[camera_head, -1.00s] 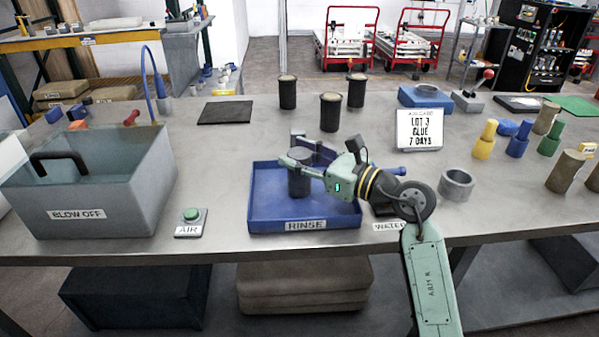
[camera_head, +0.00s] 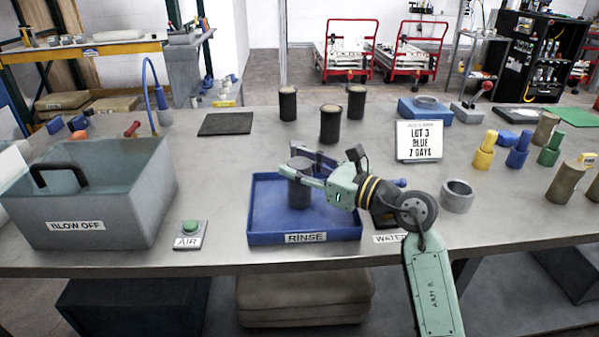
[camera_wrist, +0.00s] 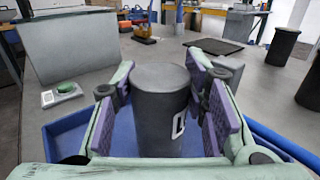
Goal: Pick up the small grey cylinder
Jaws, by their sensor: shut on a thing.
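The small grey cylinder (camera_head: 299,184) is upright over the blue tray marked RINSE (camera_head: 262,226). My gripper (camera_head: 302,172) reaches in from the right and is shut on it, one finger on each side. In the wrist view the cylinder (camera_wrist: 161,108) stands between the two purple finger pads, with a small pale rectangular mark on its side. The tray's blue wall (camera_wrist: 68,128) shows below and beside it. I cannot tell whether the cylinder's base touches the tray floor.
The grey BLOW OFF bin (camera_head: 130,205) and green AIR button (camera_head: 190,227) are to the left. Several dark cylinders (camera_head: 330,122) stand behind the tray. A sign (camera_head: 419,141), a grey ring (camera_head: 457,196) and coloured plugs (camera_head: 485,145) are to the right. A dark mat (camera_head: 225,124) lies behind.

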